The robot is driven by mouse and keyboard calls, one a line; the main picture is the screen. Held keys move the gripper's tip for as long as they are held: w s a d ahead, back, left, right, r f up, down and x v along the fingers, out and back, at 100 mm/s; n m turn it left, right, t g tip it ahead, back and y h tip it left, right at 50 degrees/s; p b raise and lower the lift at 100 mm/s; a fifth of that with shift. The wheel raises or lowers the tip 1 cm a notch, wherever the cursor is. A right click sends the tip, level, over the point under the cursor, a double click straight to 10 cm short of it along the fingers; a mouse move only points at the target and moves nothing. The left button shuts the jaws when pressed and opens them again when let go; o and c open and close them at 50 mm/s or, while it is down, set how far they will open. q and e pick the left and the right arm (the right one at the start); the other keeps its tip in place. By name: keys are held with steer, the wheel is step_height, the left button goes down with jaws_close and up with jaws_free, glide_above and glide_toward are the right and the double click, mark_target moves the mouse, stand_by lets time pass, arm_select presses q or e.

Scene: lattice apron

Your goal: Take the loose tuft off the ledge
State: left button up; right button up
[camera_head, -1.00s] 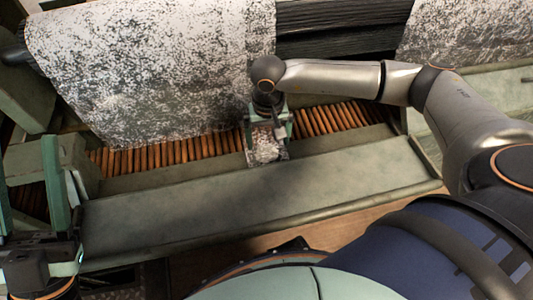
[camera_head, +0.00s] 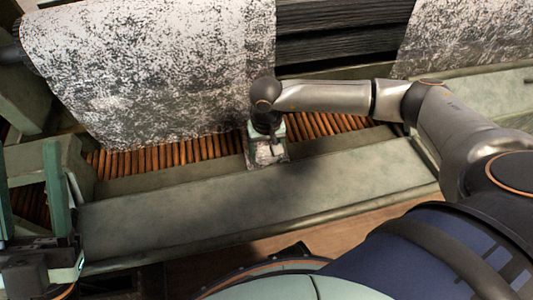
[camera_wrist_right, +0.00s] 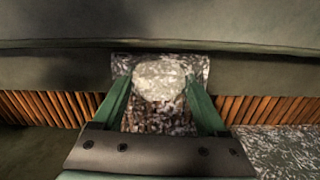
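The loose tuft (camera_wrist_right: 160,79) is a pale, fluffy clump on a speckled grey-white patch (camera_wrist_right: 199,68) at the ledge (camera_wrist_right: 60,72). My right gripper (camera_wrist_right: 159,77) reaches down over it, with one green finger on each side of the tuft. The fingers are wide apart; I cannot tell whether they touch its sides. In the head view my right gripper (camera_head: 267,158) is low at the ledge (camera_head: 345,147) and mostly hides the tuft.
A row of orange-brown slats (camera_head: 160,157) runs behind the ledge. A large speckled sheet (camera_head: 150,70) hangs over the slats, close to my right wrist. A broad grey-green sloping board (camera_head: 200,205) lies in front and is clear. Dark beams (camera_head: 340,42) cross at the back.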

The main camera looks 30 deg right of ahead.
mark_target(266, 150)
steer(key=c, duration=0.7)
steer(key=shift+c, duration=0.2)
